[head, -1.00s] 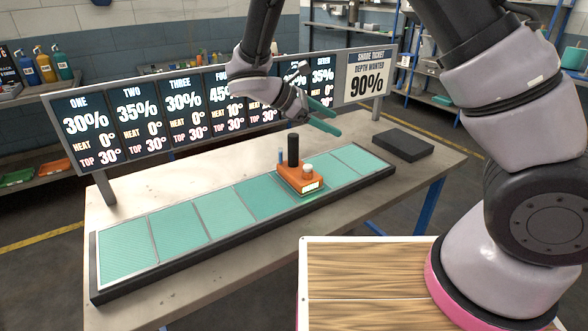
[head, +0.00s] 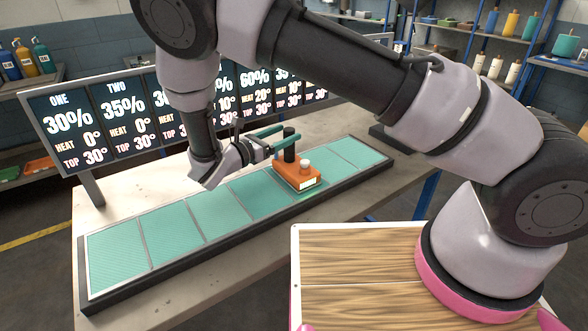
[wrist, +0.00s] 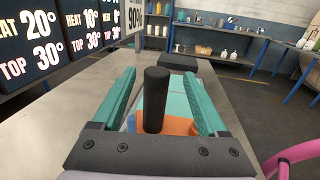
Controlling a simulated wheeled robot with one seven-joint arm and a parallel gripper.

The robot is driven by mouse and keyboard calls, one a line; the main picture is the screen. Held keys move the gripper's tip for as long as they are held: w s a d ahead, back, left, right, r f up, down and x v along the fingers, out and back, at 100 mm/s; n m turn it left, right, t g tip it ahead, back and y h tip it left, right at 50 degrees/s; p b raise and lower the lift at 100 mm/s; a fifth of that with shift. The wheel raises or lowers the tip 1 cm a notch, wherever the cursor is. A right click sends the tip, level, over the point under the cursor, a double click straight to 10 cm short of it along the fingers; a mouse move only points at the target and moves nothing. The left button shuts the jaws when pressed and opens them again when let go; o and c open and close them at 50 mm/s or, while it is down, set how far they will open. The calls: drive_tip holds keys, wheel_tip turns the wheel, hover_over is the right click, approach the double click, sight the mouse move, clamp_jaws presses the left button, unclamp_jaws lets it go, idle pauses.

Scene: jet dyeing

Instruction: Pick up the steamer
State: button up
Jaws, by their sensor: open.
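The steamer (head: 297,179) is an orange block with an upright black handle, a pale knob and a small lit display. It stands on the teal panel strip, right of its middle. In the wrist view its black handle (wrist: 156,100) rises between the two teal fingers, with a gap on each side, and part of the orange body (wrist: 180,127) shows below. My gripper (head: 291,132) is open at the handle's upper part, reaching in from the left. The fingers do not visibly press on the handle. The gripper's palm hides the steamer's lower part in the wrist view.
The panel strip (head: 118,255) lies along the table (head: 185,290). A display board (head: 60,128) with percentages stands behind it, close to my arm. A dark flat block (wrist: 178,62) lies beyond the strip's far end. Shelves (head: 480,50) with bottles stand at the back.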

drive_tip(key=x, duration=0.5)
drive_tip(key=shift+w+f, duration=0.25)
drive_tip(key=shift+w, duration=0.05)
clamp_jaws()
idle(1.1)
